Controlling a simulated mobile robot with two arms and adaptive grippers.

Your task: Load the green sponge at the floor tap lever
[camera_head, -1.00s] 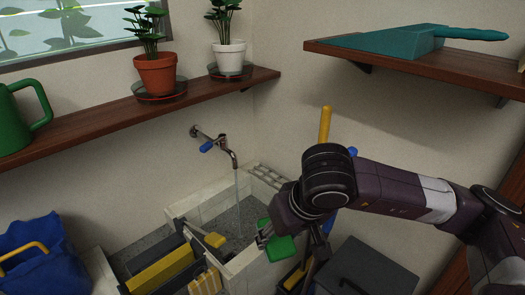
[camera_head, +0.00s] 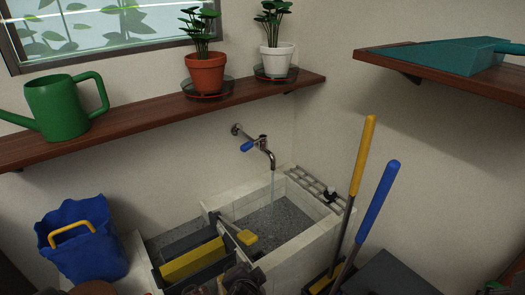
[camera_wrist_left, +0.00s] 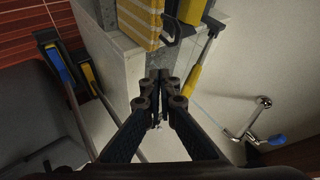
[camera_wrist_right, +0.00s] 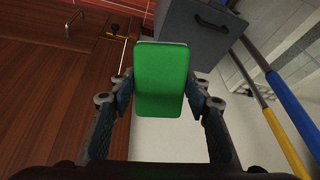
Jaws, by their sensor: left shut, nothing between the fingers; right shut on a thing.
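That gripper is shut and empty, apart from the lever.
A yellow-handled brush (camera_head: 247,237) lies at the basin's edge. Yellow (camera_head: 353,190) and blue (camera_head: 378,205) long handles stand at its right. A blue bag (camera_head: 83,252) is at left. A shelf (camera_head: 130,128) with pots and a watering can (camera_head: 66,106) runs above.

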